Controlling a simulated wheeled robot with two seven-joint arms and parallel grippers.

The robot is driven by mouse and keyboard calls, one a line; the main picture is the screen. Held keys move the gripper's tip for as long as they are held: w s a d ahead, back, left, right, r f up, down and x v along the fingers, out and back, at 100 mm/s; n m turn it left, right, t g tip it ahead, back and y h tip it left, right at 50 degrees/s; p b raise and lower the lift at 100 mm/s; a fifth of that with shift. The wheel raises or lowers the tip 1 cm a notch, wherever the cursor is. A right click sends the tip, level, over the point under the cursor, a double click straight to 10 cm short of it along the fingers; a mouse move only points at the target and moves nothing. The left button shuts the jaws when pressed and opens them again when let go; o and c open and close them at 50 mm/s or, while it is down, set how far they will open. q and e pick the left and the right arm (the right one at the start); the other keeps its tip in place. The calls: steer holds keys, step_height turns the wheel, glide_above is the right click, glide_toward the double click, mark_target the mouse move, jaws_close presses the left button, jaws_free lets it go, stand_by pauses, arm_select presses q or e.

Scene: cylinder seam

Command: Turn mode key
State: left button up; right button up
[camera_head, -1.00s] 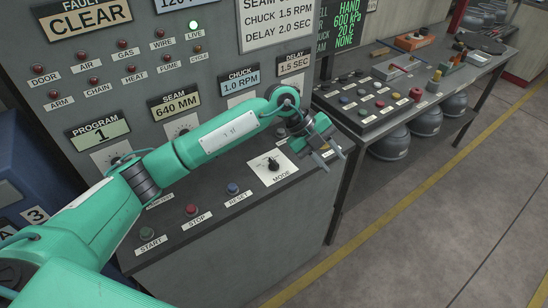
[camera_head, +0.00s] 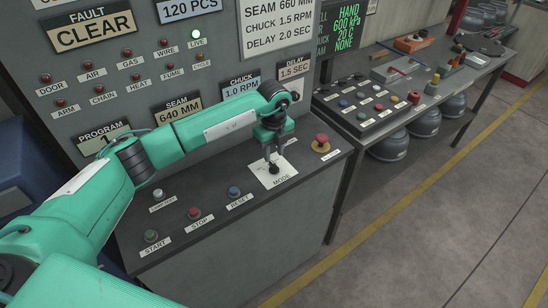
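The mode key (camera_head: 274,169) is a small black knob on a white plate labelled MODE, on the sloped top of the grey console. My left gripper (camera_head: 274,156) points down right over the key, its two fingers apart. The fingertips come close to the knob's top; whether they touch it I cannot tell. The gripper partly hides the plate's upper part. My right gripper is out of view.
A red emergency button (camera_head: 321,140) on a yellow base stands right of the key. A blue reset button (camera_head: 233,192), a red stop button (camera_head: 194,213) and a green start button (camera_head: 151,236) line the front edge. The upright panel (camera_head: 215,60) rises behind.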

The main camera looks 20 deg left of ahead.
mark_target(274, 164)
arm_select(q)
steer(key=shift+f+p, duration=0.5)
steer(key=shift+f, duration=1.9)
jaws_close()
